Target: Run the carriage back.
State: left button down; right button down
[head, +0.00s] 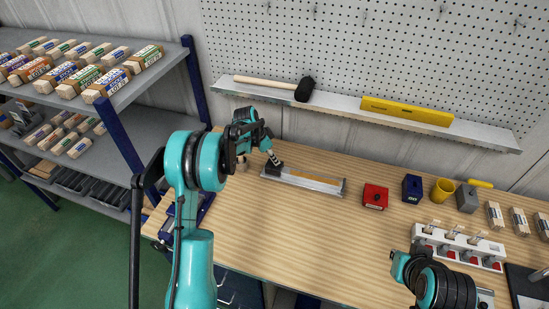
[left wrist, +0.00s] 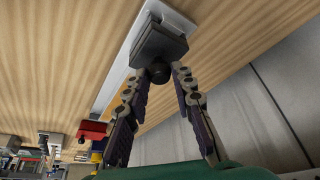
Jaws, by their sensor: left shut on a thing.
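The dark carriage (head: 274,168) sits at the left end of a pale, low rail (head: 318,183) on the workbench. In the left wrist view the carriage (left wrist: 158,40) is a dark block with a round black knob (left wrist: 159,72). My left gripper (head: 271,155) reaches down to it from above. In the left wrist view the fingertips of my left gripper (left wrist: 158,78) are on either side of the knob, shut on it. Part of my right arm shows at the bottom right of the head view; its fingers are not seen.
A red box (head: 375,196), a blue box (head: 412,188) and a yellow mug (head: 442,189) stand right of the rail. A white rack (head: 462,243) stands farther right. A shelf (head: 340,104) with a mallet hangs behind. The bench in front of the rail is clear.

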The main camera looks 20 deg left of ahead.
pick_arm(q)
jog(key=c, duration=1.3)
grip_release()
jog(key=shift+o, duration=0.2)
jog(key=v, duration=1.2)
jog(key=shift+d, duration=0.1)
jog(key=s+d+r+n+t+y+b, duration=0.1)
jog(key=s+d+n+b, duration=0.15)
jog(key=s, duration=0.45)
jog(key=s+d+r+n+t+y+b, duration=0.15)
jog(key=s+d+b, duration=0.25)
jog(key=s, duration=0.4)
jog(key=s+d+f+n+b, duration=0.1)
jog(key=s+f, duration=0.3)
jog(key=s, duration=0.4)
jog(key=s+d+f+n+t+b, duration=0.1)
jog(key=s+f+n+b, duration=0.3)
jog(key=s, duration=0.4)
jog(key=shift+s+d+f+y, duration=0.35)
jog(key=shift+d+f, duration=0.4)
jog(key=shift+d, duration=0.05)
